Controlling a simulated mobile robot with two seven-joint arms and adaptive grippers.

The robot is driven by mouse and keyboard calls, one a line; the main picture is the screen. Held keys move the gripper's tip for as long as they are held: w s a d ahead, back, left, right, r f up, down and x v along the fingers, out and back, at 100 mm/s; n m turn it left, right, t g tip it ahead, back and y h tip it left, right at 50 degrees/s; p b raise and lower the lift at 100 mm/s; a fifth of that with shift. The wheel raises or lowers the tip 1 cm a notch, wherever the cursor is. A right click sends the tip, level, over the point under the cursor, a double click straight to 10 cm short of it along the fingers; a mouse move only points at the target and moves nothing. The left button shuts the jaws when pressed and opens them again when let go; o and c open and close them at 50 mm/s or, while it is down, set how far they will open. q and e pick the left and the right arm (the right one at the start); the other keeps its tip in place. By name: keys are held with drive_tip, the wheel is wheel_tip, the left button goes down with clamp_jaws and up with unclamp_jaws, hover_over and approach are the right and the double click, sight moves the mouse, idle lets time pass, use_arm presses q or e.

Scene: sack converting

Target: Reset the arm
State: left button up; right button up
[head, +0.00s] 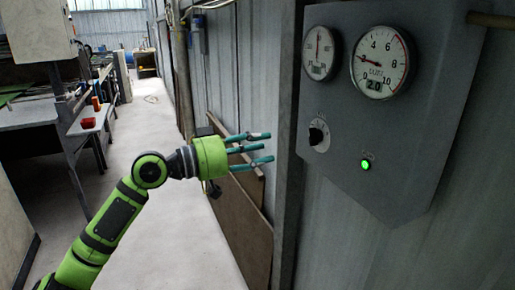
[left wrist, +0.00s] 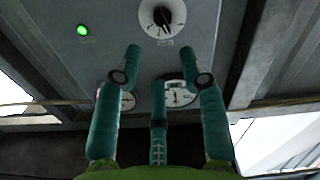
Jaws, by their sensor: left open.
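My left arm comes in from the left in the head view. Its green and black links end in a gripper (head: 262,148) with teal fingers that point right toward a grey control panel (head: 430,150). The fingers are spread, with nothing between them, and stand apart from the panel. In the left wrist view the same gripper (left wrist: 166,70) has its fingers apart, with the panel (left wrist: 225,20) behind them. The panel carries a black rotary knob (head: 317,135), which also shows in the left wrist view (left wrist: 161,17), and a lit green lamp (head: 365,164). My right gripper is not in view.
Two round gauges, a smaller one (head: 320,54) and a larger one (head: 381,62) reading 2.0, sit above the knob. Brown boards (head: 243,215) lean on the corrugated wall below my gripper. A workbench (head: 40,115) stands at left.

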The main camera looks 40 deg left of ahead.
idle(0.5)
